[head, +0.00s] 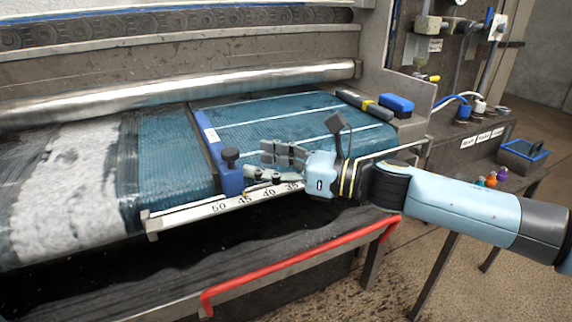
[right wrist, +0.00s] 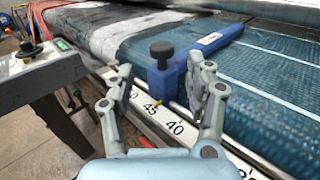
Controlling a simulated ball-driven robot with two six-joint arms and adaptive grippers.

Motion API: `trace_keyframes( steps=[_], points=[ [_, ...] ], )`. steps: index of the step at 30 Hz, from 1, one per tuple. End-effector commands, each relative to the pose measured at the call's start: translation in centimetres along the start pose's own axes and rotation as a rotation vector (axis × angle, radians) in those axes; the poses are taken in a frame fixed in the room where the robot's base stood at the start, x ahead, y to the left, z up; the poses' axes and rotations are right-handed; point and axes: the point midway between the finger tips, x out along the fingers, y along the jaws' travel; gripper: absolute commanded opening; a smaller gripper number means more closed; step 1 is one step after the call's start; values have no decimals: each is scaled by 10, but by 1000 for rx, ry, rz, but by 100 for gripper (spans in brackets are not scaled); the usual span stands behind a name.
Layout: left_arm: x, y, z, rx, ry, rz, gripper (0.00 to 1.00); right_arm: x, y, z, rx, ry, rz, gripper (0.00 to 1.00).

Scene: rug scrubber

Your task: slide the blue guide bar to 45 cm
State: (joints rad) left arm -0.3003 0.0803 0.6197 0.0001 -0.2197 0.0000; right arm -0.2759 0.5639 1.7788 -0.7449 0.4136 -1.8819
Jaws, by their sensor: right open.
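The blue guide bar (head: 212,138) lies across the teal belt; its blue block and black knob (head: 231,158) sit at the front rail. It also shows in the right wrist view (right wrist: 171,76), with a small yellow pointer by the 45 on the white scale (right wrist: 175,127). The scale (head: 205,211) reads 50, 45, 40, 35 from left to right in the head view. My right gripper (head: 262,163) is open, just right of the block. In the right wrist view, its fingers (right wrist: 165,80) frame the block; I cannot tell whether they touch it. My left gripper is out of view.
A wet rug with white foam (head: 65,175) lies left of the bar. A metal roller (head: 180,90) runs behind. A red rail (head: 300,262) edges the front. A blue brush-like block (head: 396,105) sits at the belt's right end; a side bench (head: 480,150) stands beyond it.

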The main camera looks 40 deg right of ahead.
Motion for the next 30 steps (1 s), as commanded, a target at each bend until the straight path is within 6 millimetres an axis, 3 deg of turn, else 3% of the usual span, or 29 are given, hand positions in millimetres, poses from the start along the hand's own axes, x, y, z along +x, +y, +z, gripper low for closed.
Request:
trace_keyframes(
  steps=[6, 12, 30],
  points=[
    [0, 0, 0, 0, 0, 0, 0, -32, 0, -1, -1, 3, 2, 54],
    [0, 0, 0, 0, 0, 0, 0, -44, 0, 0, 1, 1, 0, 54],
    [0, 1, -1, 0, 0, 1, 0, -46, 0, 0, 1, 0, -1, 54]
  ],
)
